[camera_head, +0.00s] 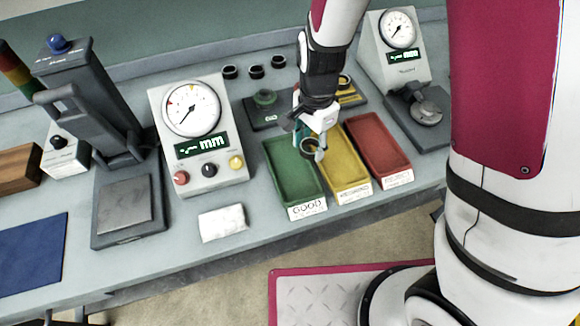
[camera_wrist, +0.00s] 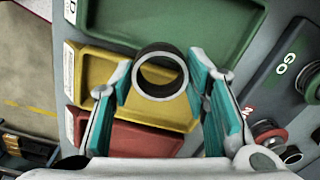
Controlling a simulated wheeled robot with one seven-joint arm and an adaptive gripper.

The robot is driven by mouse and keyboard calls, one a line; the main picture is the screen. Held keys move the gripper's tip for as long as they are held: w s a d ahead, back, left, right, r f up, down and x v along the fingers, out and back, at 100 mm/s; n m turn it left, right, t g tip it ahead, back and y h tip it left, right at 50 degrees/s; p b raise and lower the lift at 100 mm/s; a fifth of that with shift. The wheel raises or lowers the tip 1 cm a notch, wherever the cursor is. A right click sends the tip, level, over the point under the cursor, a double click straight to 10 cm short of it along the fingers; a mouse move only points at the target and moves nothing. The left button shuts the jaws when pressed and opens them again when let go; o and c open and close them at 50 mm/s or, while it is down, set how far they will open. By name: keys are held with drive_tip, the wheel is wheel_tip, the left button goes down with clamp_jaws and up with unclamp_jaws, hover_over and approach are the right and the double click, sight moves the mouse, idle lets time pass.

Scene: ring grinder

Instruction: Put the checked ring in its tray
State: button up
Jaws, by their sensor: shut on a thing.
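My gripper (camera_head: 311,142) is shut on a dark ring (camera_head: 308,152). In the wrist view the ring (camera_wrist: 158,50) sits between the two teal-padded fingers (camera_wrist: 158,85), its hole facing the camera. The ring is held above the trays, around the border of the green and yellow ones; its exact height I cannot tell. The green tray (camera_head: 290,175) is labelled GOOD, the yellow tray (camera_head: 347,170) reads like REGRIND, and the red tray (camera_head: 378,150) has a label too small to read surely. All three look empty where visible. They also show in the wrist view.
A dial gauge with an mm display (camera_head: 200,130) stands left of the trays. A GO block (camera_head: 265,115) stands behind the green tray. Three small dark rings (camera_head: 256,72) sit at the back. Another gauge stand (camera_head: 395,60) is at the right. A white block (camera_head: 222,223) lies front left.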

drive_tip(key=s+m, duration=0.1)
drive_tip(key=s, duration=0.2)
drive_tip(key=s+m, duration=0.2)
drive_tip(key=s, duration=0.2)
drive_tip(key=s+m, duration=0.1)
drive_tip(key=s, duration=0.3)
drive_tip(key=shift+s+a+f+m, duration=0.1)
drive_tip(key=shift+s+a+m, duration=0.1)
drive_tip(key=shift+a+m, duration=0.2)
hover_over(285, 154)
drive_tip(key=shift+s+d+f+b, duration=0.1)
drive_tip(key=shift+s+f+b, duration=0.15)
drive_tip(key=shift+f, duration=0.5)
drive_tip(key=shift+w+f, duration=0.15)
drive_tip(key=shift+f, duration=1.6)
drive_tip(key=shift+f, duration=0.15)
drive_tip(key=o, duration=1.1)
